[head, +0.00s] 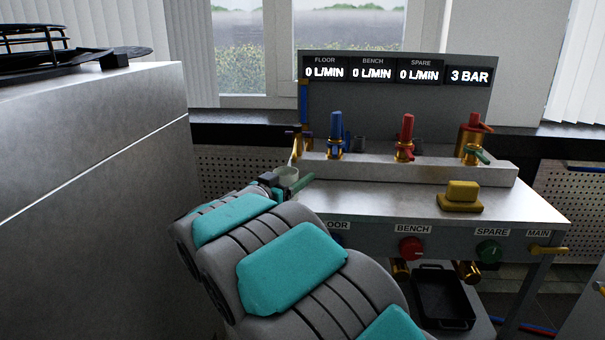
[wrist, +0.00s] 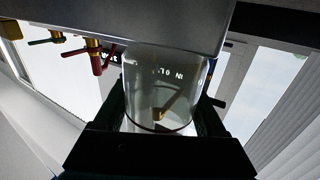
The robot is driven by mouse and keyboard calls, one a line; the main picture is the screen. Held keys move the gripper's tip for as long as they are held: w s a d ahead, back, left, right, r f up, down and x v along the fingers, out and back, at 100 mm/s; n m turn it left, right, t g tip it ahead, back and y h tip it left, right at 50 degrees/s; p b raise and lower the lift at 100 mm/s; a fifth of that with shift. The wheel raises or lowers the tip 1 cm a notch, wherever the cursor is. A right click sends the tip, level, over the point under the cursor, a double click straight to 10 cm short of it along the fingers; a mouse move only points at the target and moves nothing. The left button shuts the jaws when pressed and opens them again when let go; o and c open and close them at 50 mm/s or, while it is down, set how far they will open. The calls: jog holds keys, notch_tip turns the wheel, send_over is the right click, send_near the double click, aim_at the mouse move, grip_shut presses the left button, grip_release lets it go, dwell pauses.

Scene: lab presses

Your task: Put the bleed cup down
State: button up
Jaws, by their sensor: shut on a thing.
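The bleed cup (wrist: 160,88), a clear cylinder with faint markings, stands between the two dark fingers of my gripper (wrist: 164,112) in the wrist view. The fingers are shut on its sides. In the head view the cup (head: 289,171) shows only in part, pale, at the left end of the metal bench (head: 365,196), beyond my arm. My gripper (head: 284,183) is mostly hidden there by my own arm. I cannot tell whether the cup's base touches the bench or hangs beside or above it.
Blue (head: 336,133), red (head: 405,137) and brass (head: 473,137) valves stand along the back ledge. A yellow block (head: 461,196) sits on the bench's right. The front panel carries a red knob (head: 411,249) and a green knob (head: 489,252). The bench middle is clear. A black tray (head: 443,296) is below.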

jog(key=x, duration=0.3)
jog(key=shift+w+d+f, duration=0.15)
jog(key=shift+w+d, duration=0.05)
jog(key=shift+w, duration=0.15)
jog(key=shift+s+a+f, duration=0.1)
jog(key=shift+f, duration=0.15)
jog(key=o, duration=1.3)
jog(key=shift+f, duration=0.1)
jog(key=shift+s+a, duration=0.15)
jog(key=v, duration=1.1)
jog(key=shift+s, duration=0.3)
